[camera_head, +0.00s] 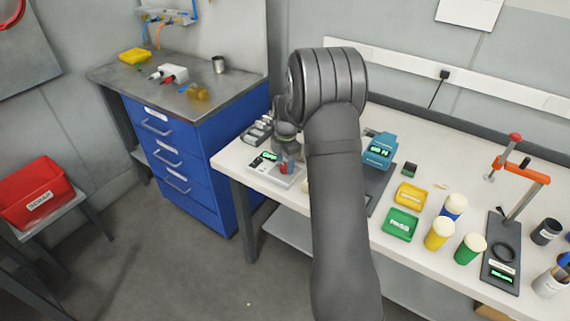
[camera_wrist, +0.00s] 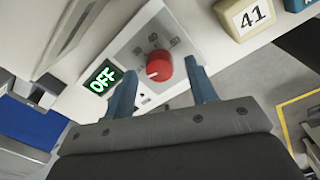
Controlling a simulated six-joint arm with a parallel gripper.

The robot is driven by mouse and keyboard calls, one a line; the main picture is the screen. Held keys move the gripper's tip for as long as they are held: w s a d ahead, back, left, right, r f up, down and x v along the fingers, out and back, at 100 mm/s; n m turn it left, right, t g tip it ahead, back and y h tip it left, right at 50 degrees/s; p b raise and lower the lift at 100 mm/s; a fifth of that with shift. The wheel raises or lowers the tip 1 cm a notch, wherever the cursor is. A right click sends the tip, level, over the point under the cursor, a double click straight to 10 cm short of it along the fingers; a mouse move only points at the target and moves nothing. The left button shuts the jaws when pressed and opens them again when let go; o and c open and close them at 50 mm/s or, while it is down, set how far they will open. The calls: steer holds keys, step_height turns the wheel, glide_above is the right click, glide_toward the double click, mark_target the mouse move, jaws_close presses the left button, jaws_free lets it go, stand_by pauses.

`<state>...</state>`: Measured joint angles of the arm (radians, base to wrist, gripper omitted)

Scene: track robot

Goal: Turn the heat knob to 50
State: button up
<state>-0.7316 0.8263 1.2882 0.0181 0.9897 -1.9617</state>
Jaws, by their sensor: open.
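The red heat knob (camera_wrist: 159,65) sits on a light grey panel (camera_wrist: 148,35) with printed marks around it, including a 50 at the right. The knob's pointer line faces roughly left. In the head view the same device (camera_head: 258,169) is at the left end of the white bench, with part of the red knob (camera_head: 284,168) showing. My gripper (camera_wrist: 161,67) is open, its two blue-grey fingers on either side of the knob from this view; I cannot tell whether they touch it. It also shows in the head view (camera_head: 286,158), partly hidden.
A beige block marked 41 (camera_wrist: 247,17) lies near the panel. A blue drawer cabinet (camera_head: 190,165) is to the left.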

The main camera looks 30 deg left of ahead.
steer(key=shift+f, duration=0.6)
steer(key=c, duration=1)
